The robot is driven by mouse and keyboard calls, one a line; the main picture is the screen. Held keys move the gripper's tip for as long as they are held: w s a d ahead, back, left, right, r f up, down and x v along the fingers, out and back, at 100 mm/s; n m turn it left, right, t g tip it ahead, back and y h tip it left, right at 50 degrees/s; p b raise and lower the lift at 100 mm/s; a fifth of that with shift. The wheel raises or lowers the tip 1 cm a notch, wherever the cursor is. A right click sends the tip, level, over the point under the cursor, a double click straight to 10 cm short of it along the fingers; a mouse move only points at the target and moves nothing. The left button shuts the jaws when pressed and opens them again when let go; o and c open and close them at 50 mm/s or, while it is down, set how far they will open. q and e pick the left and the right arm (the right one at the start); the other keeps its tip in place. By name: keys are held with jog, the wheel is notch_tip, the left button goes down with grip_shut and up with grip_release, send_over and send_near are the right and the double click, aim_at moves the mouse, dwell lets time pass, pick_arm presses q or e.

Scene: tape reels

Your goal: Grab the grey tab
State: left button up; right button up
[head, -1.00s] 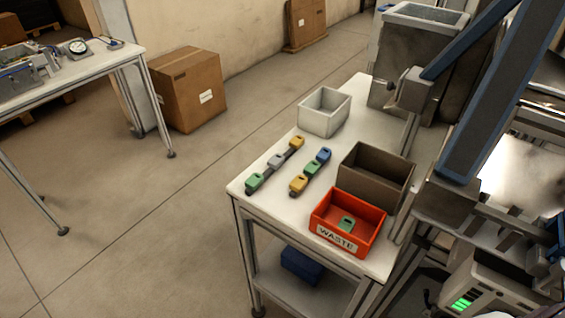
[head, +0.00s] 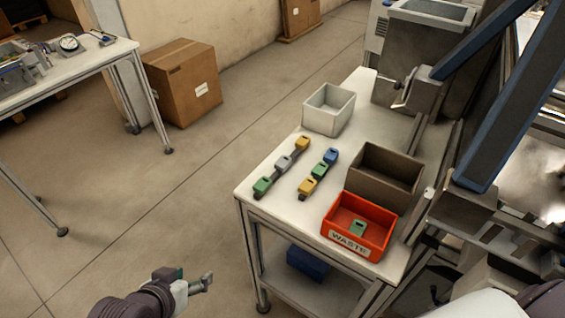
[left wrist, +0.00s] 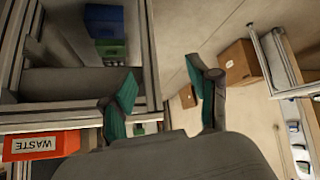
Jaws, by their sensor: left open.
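The grey tab (head: 284,163) is the middle piece of the left row on the white table, between a green tab (head: 262,186) and a yellow tab (head: 302,143). My left gripper (head: 207,284) is at the bottom of the head view, over the floor in front of the table and well away from the tab. In the left wrist view its teal fingers (left wrist: 160,82) are spread with nothing between them. I cannot make out the grey tab in the left wrist view. My right gripper is not in view.
A second row holds green, blue and yellow (head: 308,186) tabs. The red WASTE bin (head: 348,246) has a green tab inside. A brown bin (head: 384,184) and a white bin (head: 329,124) stand behind. The front-left table corner is clear.

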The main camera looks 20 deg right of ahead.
pick_arm(q)
jog(key=w+d+r+m+t+h, duration=0.1)
jog(key=w+d+r+m+h, duration=0.2)
jog(key=w+d+r, duration=0.4)
jog(key=w+d+r+m+h, duration=0.3)
jog(key=d+r, duration=0.2)
jog(key=d, duration=0.3)
send_near(280, 164)
jog(key=x, duration=0.3)
jog(key=shift+s+d+p, duration=0.2)
jog(key=shift+p, duration=0.15)
jog(key=shift+x, duration=0.8)
jog(key=p+x, duration=0.1)
jog(key=x, duration=0.3)
jog(key=shift+w+a, duration=0.1)
jog(key=shift+w, duration=0.15)
jog(key=c, duration=0.8)
